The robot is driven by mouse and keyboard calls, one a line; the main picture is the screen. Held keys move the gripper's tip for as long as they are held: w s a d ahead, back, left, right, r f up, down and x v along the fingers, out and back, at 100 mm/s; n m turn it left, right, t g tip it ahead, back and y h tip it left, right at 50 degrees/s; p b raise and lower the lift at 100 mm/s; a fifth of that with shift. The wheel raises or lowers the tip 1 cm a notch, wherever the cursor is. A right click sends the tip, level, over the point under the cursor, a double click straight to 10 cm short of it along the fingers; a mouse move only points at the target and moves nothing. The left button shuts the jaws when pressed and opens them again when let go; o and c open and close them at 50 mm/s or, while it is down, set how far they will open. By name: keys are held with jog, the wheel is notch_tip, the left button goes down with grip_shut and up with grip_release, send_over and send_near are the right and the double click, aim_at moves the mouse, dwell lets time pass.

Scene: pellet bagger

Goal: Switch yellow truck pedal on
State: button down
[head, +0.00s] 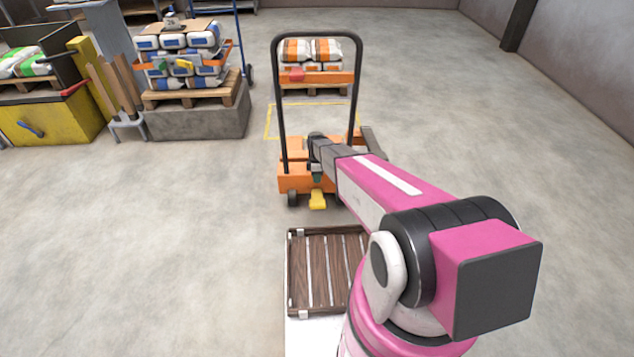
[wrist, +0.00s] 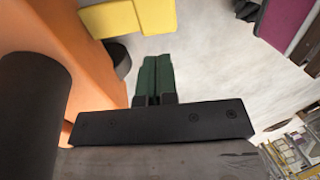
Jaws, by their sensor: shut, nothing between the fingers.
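The yellow pedal (head: 318,200) sticks out low at the near side of the orange truck (head: 290,181). In the wrist view the yellow pedal (wrist: 114,18) is at the top, joined to the orange body (wrist: 75,45) on the left. My gripper (wrist: 158,58) shows two green fingers, shut together with nothing between them. They point toward the area just right of the pedal and appear apart from it. In the head view my gripper (head: 317,178) is just above the pedal, close to the truck's near face and partly hidden by my arm.
The truck has a tall black handle frame (head: 277,90) and small dark wheels (head: 292,198). A slatted wooden tray (head: 325,270) lies in front of me. A pallet of bags (head: 190,88) stands at the left back. The grey floor right of the truck is clear.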

aim_at(317, 203)
jog(key=x, duration=1.1)
jog(key=shift+f, duration=0.25)
jog(key=shift+s, duration=0.1)
